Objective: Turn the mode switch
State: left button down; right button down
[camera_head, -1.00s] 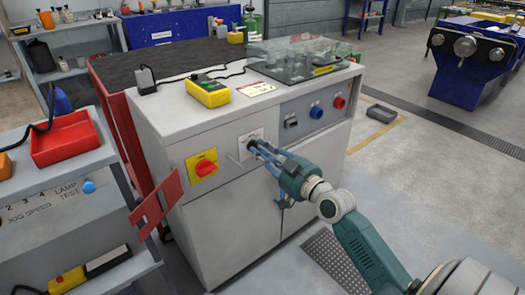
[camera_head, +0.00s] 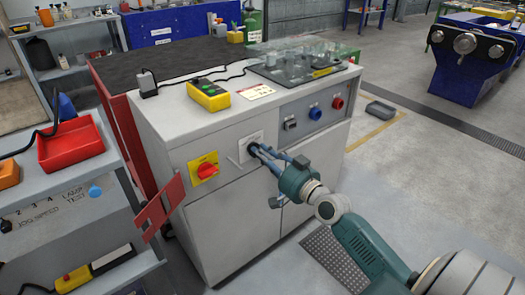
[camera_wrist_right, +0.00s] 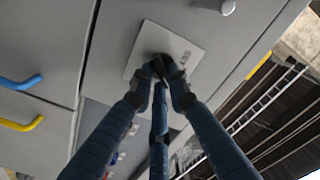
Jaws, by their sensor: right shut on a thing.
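The mode switch (camera_wrist_right: 157,66) is a small black knob on a pale square plate on the front of the grey cabinet (camera_head: 240,215). In the head view its plate (camera_head: 243,143) sits between the red and yellow rotary switch and the small knobs to the right. My right gripper (camera_head: 255,148) reaches it from the lower right and is shut on the knob. In the right wrist view the blue fingers of the right gripper (camera_wrist_right: 163,80) close around the knob and hide most of it. My left gripper is not in view.
A red and yellow rotary switch (camera_head: 207,170) is left of the plate. Blue (camera_head: 316,112) and red (camera_head: 337,103) knobs are to the right. A yellow pendant box (camera_head: 209,96) lies on top. A red panel (camera_head: 160,207) juts out at the left.

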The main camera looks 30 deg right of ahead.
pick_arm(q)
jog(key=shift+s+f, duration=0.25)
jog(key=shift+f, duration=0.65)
pick_arm(e)
jog(key=shift+m, duration=1)
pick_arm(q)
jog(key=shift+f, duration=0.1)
pick_arm(e)
jog(key=c, duration=1.7)
grip_release()
jog(key=shift+d, duration=0.1)
jog(key=shift+o, duration=0.2)
jog(key=shift+s, duration=0.1)
jog(key=s, duration=1.1)
jog(key=shift+s+d, duration=0.4)
jog(key=shift+d, duration=0.05)
jog(key=shift+f, duration=0.1)
